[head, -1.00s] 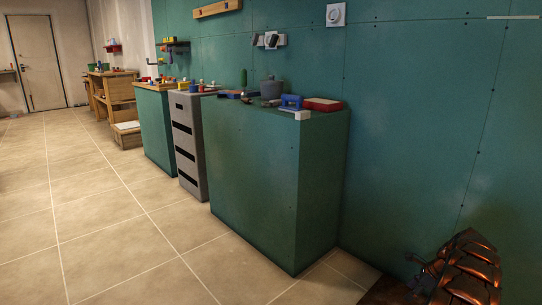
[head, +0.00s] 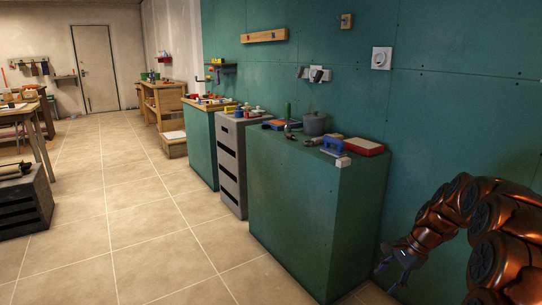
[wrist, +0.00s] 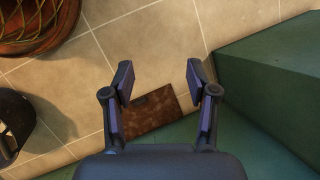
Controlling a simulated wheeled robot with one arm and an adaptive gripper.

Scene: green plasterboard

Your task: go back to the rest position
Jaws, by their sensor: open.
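My gripper (head: 397,268) is at the lower right in the head view, at the end of my copper-coloured arm, beside the right side of the green plasterboard block and below its top. In the wrist view my gripper (wrist: 160,85) is open, with its two fingers apart and nothing between them. Below it are the tiled floor (wrist: 150,45) and a brown rectangular piece (wrist: 152,112) lying flat near the green surface.
The green block (head: 310,220) stands against the green wall, bearing a grey pot (head: 315,125), a blue-handled tool (head: 334,147) and a red box (head: 361,147). A grey drawer unit (head: 232,170) stands beyond it. Tiled floor at left is open up to a dark crate (head: 22,205).

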